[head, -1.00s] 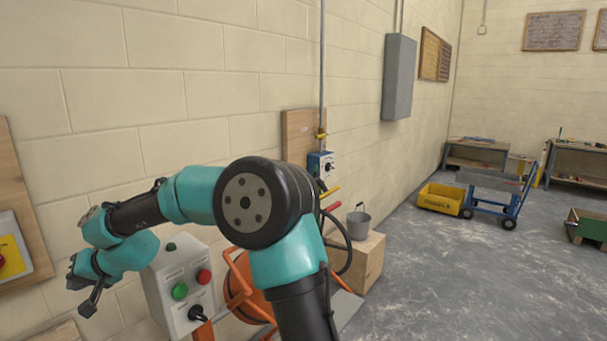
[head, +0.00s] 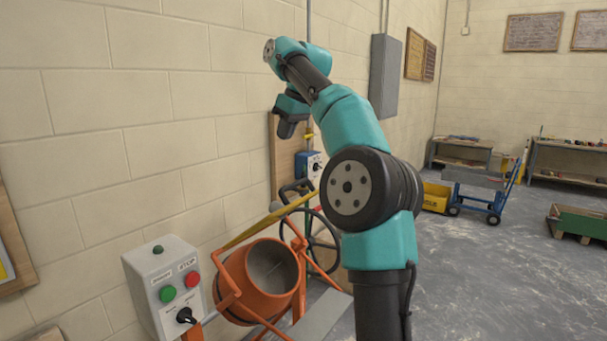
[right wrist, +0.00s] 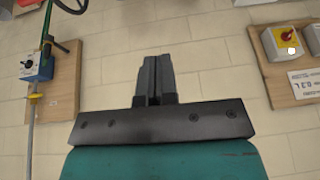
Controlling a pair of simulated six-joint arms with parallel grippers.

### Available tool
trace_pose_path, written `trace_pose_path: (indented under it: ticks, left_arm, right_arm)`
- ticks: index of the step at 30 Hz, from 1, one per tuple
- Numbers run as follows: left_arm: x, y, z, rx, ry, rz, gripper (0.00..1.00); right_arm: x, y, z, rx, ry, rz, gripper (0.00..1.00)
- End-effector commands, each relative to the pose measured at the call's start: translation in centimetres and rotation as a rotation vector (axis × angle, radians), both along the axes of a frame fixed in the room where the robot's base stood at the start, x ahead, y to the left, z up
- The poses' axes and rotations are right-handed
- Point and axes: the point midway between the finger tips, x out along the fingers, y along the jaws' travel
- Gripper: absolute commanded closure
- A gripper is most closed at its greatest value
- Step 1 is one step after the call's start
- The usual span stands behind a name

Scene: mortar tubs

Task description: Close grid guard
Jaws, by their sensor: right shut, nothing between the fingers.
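The orange mixer drum (head: 262,282) stands low against the wall in the head view, its mouth open toward me. A yellow bar (head: 265,222) slants above the drum, up to the right; it looks like the grid guard seen nearly edge-on, raised off the mouth, but its mesh cannot be made out. My right gripper (head: 287,129) is above and apart from the bar, in front of the wall. In the right wrist view its dark fingers (right wrist: 154,78) are together with nothing between them. My left gripper is out of view.
A grey control box (head: 168,285) with green and red buttons stands left of the drum. A black handwheel (head: 312,230) is behind the drum. A blue switch box (head: 309,165) hangs on the wall, also in the right wrist view (right wrist: 38,66).

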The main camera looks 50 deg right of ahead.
Motion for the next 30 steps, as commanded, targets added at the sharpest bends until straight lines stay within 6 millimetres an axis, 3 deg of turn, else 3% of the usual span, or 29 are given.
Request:
trace_pose_path:
  ticks: [3,6,20,30]
  left_arm:
    - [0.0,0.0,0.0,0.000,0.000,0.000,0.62]
    - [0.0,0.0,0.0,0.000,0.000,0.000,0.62]
    - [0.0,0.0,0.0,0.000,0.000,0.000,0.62]
    - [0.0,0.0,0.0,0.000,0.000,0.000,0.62]
  right_arm:
    - [-2.5,-1.6,1.2,-0.026,0.035,-0.035,1.00]
    - [-3.1,-1.9,1.5,-0.032,0.046,-0.041,1.00]
    - [-2.8,-1.8,0.9,-0.031,0.044,-0.039,1.00]
    - [-1.7,-1.7,-2.1,-0.030,0.047,-0.040,1.00]
